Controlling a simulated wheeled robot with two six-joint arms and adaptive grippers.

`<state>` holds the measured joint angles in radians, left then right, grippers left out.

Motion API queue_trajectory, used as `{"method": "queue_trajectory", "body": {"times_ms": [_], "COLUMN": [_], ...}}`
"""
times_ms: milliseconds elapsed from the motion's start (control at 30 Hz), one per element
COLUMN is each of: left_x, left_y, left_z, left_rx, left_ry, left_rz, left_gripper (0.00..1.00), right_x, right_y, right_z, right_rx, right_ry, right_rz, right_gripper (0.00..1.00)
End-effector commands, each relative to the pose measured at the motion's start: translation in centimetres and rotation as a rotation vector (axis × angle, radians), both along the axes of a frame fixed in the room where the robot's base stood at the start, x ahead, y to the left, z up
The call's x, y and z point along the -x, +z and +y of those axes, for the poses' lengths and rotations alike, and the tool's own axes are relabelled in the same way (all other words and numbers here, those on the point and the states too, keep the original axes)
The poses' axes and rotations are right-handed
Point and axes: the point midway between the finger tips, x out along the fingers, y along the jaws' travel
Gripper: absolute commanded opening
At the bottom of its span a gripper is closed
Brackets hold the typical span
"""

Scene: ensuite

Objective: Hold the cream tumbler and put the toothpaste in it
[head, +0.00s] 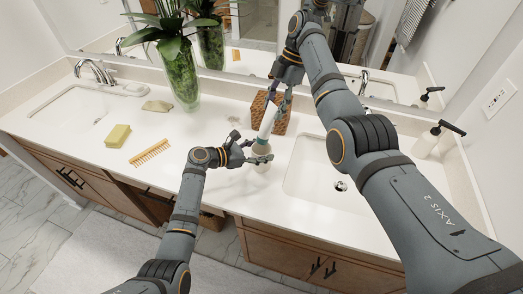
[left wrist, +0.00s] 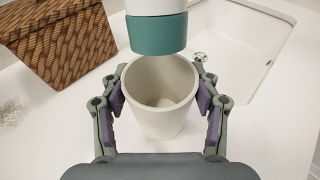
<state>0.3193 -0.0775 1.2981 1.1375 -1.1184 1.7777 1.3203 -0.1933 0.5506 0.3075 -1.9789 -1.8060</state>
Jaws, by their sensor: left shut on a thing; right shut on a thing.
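The cream tumbler (head: 261,166) stands upright at the counter's middle; its open mouth and empty inside show in the left wrist view (left wrist: 160,118). My left gripper (head: 255,153) is shut around it, with a purple pad on each side of the wall (left wrist: 162,103). The toothpaste (head: 267,122) is a white tube with a teal cap (left wrist: 157,33). My right gripper (head: 278,98) is shut on its upper part and holds it roughly upright, cap down. The cap is above the tumbler's mouth, towards the far rim in the left wrist view; the exact gap is unclear.
A brown woven basket (head: 279,118) stands just behind the toothpaste. A sink basin (head: 320,172) lies to the right, another (head: 70,112) at far left. A glass vase with a plant (head: 181,80), a yellow-green sponge (head: 118,136) and a comb (head: 149,152) are left.

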Motion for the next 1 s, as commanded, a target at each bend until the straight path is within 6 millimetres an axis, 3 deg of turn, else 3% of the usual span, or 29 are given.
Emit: {"method": "queue_trajectory", "body": {"times_ms": [700,1000], "left_x": [0.0,0.0], "left_y": [0.0,0.0], "left_z": [0.0,0.0], "left_rx": [-0.001,-0.001], "left_ry": [0.0,0.0], "left_rz": [0.0,0.0], "left_gripper": [0.23,0.23], "right_x": [0.0,0.0], "right_y": [-5.0,-5.3], "right_z": [0.0,0.0], "right_rx": [0.0,0.0], "right_ry": [-0.001,0.0], "right_rz": [0.0,0.0], "right_gripper": [0.0,0.0]}}
